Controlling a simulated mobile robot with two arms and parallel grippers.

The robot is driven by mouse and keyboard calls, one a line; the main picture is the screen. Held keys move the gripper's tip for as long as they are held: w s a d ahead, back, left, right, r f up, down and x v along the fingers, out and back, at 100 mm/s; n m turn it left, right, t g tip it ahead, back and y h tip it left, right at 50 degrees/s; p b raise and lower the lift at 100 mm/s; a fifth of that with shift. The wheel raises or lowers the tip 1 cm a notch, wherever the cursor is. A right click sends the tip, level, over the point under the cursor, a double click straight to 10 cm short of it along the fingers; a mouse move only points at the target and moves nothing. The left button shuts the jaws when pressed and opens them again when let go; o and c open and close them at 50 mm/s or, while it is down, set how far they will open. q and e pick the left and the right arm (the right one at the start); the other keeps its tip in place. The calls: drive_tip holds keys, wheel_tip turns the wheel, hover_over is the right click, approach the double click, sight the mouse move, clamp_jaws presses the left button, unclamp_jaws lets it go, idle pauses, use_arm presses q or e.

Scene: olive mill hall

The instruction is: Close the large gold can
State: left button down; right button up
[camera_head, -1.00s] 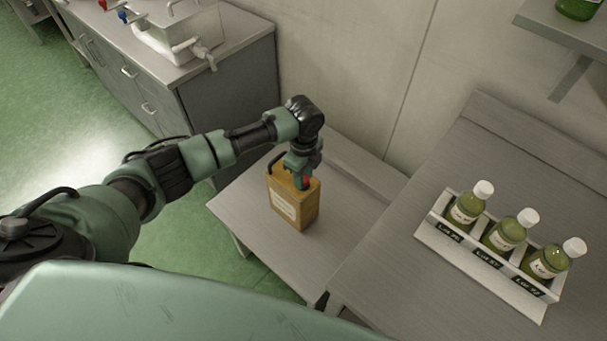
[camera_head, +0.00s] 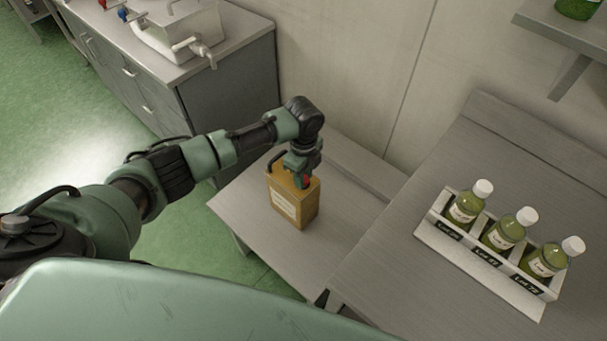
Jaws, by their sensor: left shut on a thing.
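The large gold can (camera_head: 297,211) stands upright on a low grey table, with a pale label on its front and a dark handle (camera_head: 276,160) on its top left. My left gripper (camera_head: 303,181) points down at the right part of the can's top. It is shut on a small red thing (camera_head: 306,182), which looks like the can's cap, at the top of the can. The gripper hides most of it, so I cannot tell whether it is seated. My right gripper is not in view.
The low table (camera_head: 250,212) has bare room around the can. A higher table (camera_head: 400,290) at right bears a white rack (camera_head: 470,254) with three capped green bottles. A steel sink unit with taps (camera_head: 190,45) sits on the cabinet behind.

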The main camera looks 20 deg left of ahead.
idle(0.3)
use_arm(q)
drive_tip(key=c, duration=1)
unclamp_jaws()
drive_tip(key=shift+c, duration=1.2)
